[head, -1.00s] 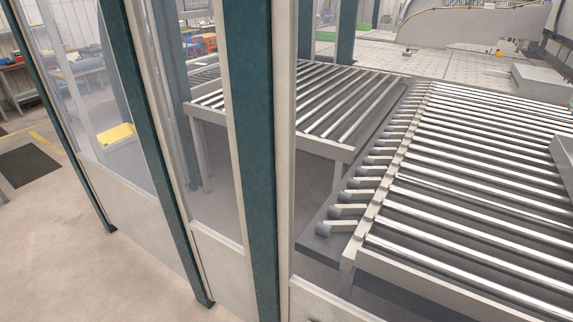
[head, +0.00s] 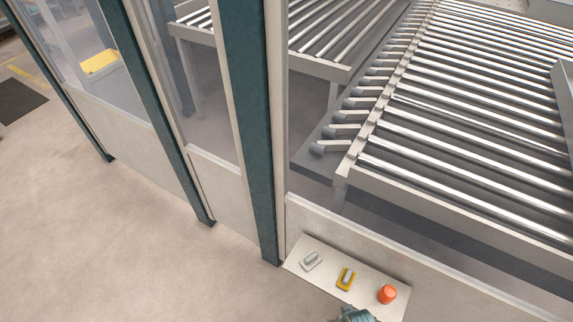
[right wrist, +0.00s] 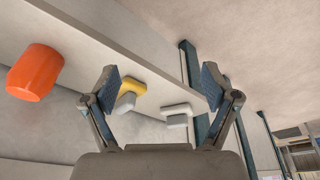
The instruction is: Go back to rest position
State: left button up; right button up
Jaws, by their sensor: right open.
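My right gripper (right wrist: 161,86) is open in the right wrist view, its two fingers spread apart with nothing between the tips. Behind the fingers is a pale control panel (right wrist: 85,45). It carries an orange-red button (right wrist: 34,72), a yellow-based switch (right wrist: 131,90) and a white-grey switch (right wrist: 177,114). In the head view the panel (head: 325,270) is at the bottom, and a dark blue-grey part of my right gripper or arm (head: 355,314) shows just below it. Contact with the panel cannot be told. My left gripper is not in view.
Roller conveyors (head: 470,110) lie behind a fence with dark green posts (head: 247,130) and clear panes. A yellow object (head: 100,62) shows through the left pane. Open floor (head: 90,240) is free at the left.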

jog(key=s+f+g, duration=0.1)
jog(key=s+f, duration=0.3)
jog(key=f, duration=0.7)
jog(key=s+f, duration=0.4)
jog(key=f, duration=0.7)
jog(key=s+d+f+g, duration=0.1)
jog(key=s+d+f, duration=0.2)
jog(key=s+f, duration=0.6)
jog(key=s, duration=0.4)
